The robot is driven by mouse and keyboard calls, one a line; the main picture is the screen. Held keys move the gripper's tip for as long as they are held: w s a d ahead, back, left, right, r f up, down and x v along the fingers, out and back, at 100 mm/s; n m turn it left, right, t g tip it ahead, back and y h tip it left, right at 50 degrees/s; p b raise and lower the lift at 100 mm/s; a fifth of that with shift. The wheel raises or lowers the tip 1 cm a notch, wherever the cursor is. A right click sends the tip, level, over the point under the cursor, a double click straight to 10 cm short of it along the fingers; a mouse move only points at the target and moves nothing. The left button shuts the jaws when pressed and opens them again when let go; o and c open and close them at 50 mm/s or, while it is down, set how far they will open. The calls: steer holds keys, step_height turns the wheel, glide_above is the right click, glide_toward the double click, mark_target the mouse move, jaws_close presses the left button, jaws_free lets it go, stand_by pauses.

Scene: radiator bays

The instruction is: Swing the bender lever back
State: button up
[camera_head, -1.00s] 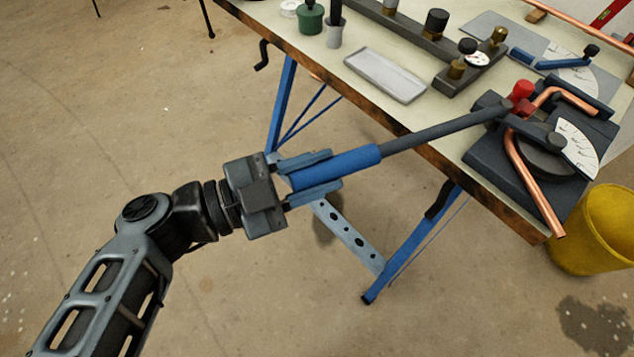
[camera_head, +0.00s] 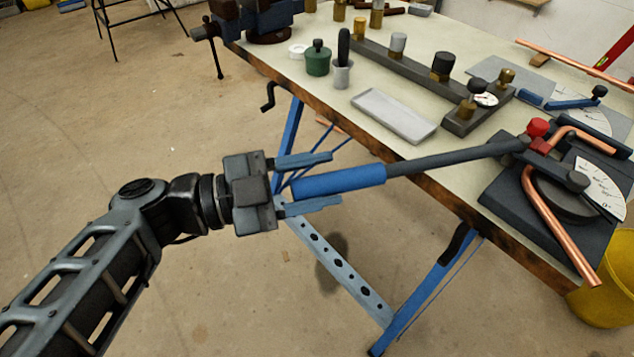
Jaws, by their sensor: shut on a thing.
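The pipe bender (camera_head: 515,200) sits at the right end of the workbench. Its long dark lever (camera_head: 450,156) reaches left over the bench's front edge and ends in a blue grip (camera_head: 340,182) out past the edge. My gripper (camera_head: 322,181) is shut on the outer end of the blue grip, one finger above it and one below in the picture. A bent copper pipe (camera_head: 560,228) lies in the bender beside a white angle scale (camera_head: 601,189). A red knob (camera_head: 538,128) stands near the lever's pivot.
The workbench (camera_head: 440,180) carries a grey tray (camera_head: 394,115), a dark bar with several fittings (camera_head: 405,66), a green pot (camera_head: 317,62) and a second blue-handled tool (camera_head: 573,97). A yellow bin (camera_head: 608,290) stands below its right end.

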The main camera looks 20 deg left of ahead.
steer(key=o, duration=0.3)
steer(key=shift+f, duration=0.1)
steer(key=shift+b+v, duration=0.75)
steer(key=shift+v, duration=3.2)
